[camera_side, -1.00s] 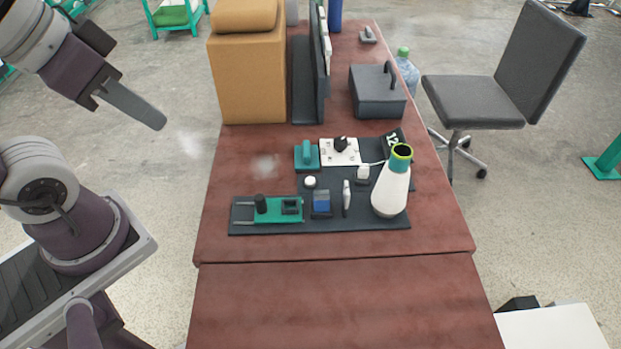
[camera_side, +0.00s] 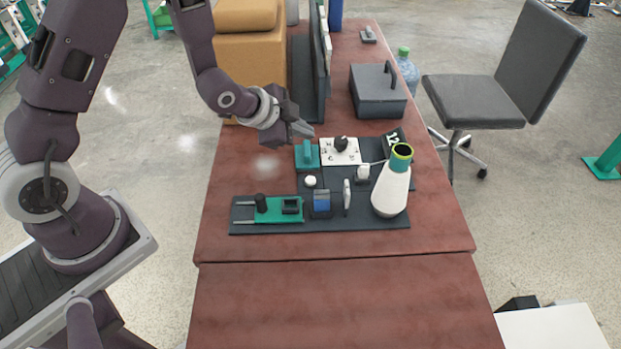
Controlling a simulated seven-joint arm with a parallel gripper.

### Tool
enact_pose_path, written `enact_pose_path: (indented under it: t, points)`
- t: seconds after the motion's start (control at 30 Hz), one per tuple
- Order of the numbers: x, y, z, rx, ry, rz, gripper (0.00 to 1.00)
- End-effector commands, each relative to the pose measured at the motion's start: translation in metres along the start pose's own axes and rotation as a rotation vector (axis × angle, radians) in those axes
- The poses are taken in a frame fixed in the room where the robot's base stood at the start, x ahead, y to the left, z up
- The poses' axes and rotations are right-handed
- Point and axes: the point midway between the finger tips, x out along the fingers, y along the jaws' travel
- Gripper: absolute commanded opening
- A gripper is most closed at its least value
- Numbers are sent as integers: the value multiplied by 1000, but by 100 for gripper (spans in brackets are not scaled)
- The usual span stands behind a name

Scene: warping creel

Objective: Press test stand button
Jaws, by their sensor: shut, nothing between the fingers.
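My gripper (camera_side: 302,129) is shut and empty. Its tips are in the picture just above or behind a small green block with a raised green handle (camera_side: 307,153); I cannot tell whether they touch. A dark mat (camera_side: 275,226) lies on the reddish table. On it is a green stand (camera_side: 279,213) with a black cylinder (camera_side: 261,203) and a dark square part (camera_side: 291,206). A small round white button-like piece (camera_side: 310,181) sits behind the stand, in front of the green block. I cannot tell which part is the test stand button.
A white panel with a black knob (camera_side: 341,145), a blue-topped block (camera_side: 321,204), a slim white tool (camera_side: 346,198) and a tall white cone (camera_side: 391,190) stand nearby. A grey box (camera_side: 377,92) is farther back. The front table (camera_side: 330,300) is clear.

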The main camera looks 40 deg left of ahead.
Motion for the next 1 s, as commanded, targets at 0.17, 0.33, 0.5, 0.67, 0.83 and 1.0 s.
enact_pose_path:
  t: [0.17,0.33,0.5,0.67,0.83,1.0]
  points:
    - [22,17,10,55,37,7,0]
    - [23,17,9,61,44,4,0]
    - [24,17,10,60,43,5,0]
    - [32,23,16,59,41,7,0]
    - [50,36,29,58,41,8,0]
    - [67,48,42,58,40,7,0]
